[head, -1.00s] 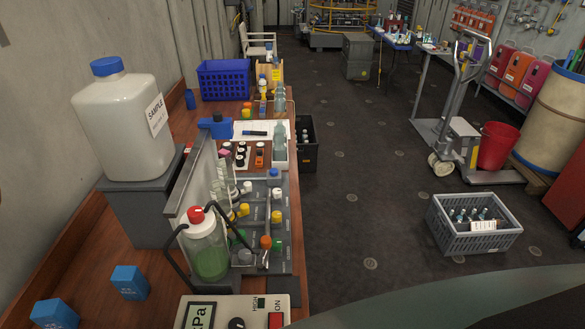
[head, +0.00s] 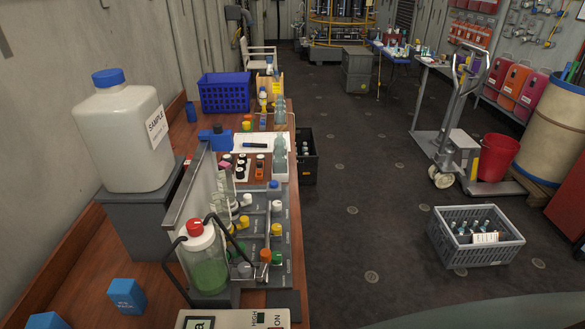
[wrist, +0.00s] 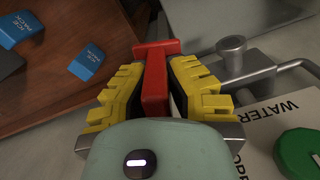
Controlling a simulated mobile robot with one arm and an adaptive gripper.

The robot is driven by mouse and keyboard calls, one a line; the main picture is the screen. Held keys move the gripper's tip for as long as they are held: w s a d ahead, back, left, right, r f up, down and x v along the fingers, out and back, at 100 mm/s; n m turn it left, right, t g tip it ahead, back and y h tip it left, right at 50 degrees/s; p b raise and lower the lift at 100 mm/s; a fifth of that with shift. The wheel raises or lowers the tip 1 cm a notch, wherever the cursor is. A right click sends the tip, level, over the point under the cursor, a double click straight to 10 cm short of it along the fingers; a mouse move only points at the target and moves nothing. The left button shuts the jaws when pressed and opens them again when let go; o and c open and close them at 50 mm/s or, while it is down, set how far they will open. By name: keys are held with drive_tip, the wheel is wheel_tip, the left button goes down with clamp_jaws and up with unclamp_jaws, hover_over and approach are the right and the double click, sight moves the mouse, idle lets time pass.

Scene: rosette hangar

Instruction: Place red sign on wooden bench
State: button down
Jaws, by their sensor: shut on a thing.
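My gripper (wrist: 157,66) has yellow ribbed fingers and shows only in the wrist view. It is shut on the red sign (wrist: 154,82), which shows as a narrow red piece with a wider crossbar at its far end. Its face cannot be seen from here. The wooden bench (head: 90,262) runs along the left wall in the head view. Its brown top also shows at the upper left of the wrist view (wrist: 40,105). In the wrist view the sign's far end overlaps the bench top's edge; I cannot tell its height above it.
A sample canister (head: 125,137), a green-filled bottle (head: 207,262), blue ice packs (head: 127,295), a meter (head: 230,320) and a blue basket (head: 225,92) crowd the bench. Bare wood shows at its near left. A grey crate (head: 476,253) stands on the open floor.

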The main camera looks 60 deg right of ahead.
drive_tip(key=s+a+f+m, duration=0.2)
drive_tip(key=s+f, duration=1.2)
drive_tip(key=d+f+m+b, duration=0.1)
drive_tip(key=d+f+m, duration=0.1)
drive_tip(key=d, duration=0.5)
drive_tip(key=d+f+m, duration=0.1)
drive_tip(key=d+f, duration=0.4)
drive_tip(key=d, duration=0.2)
drive_tip(key=shift+w+d+f+m+b, duration=0.25)
drive_tip(key=shift+d+f+m+b, duration=0.05)
drive_tip(key=shift+m+b, duration=0.1)
drive_tip(key=shift+f, duration=0.1)
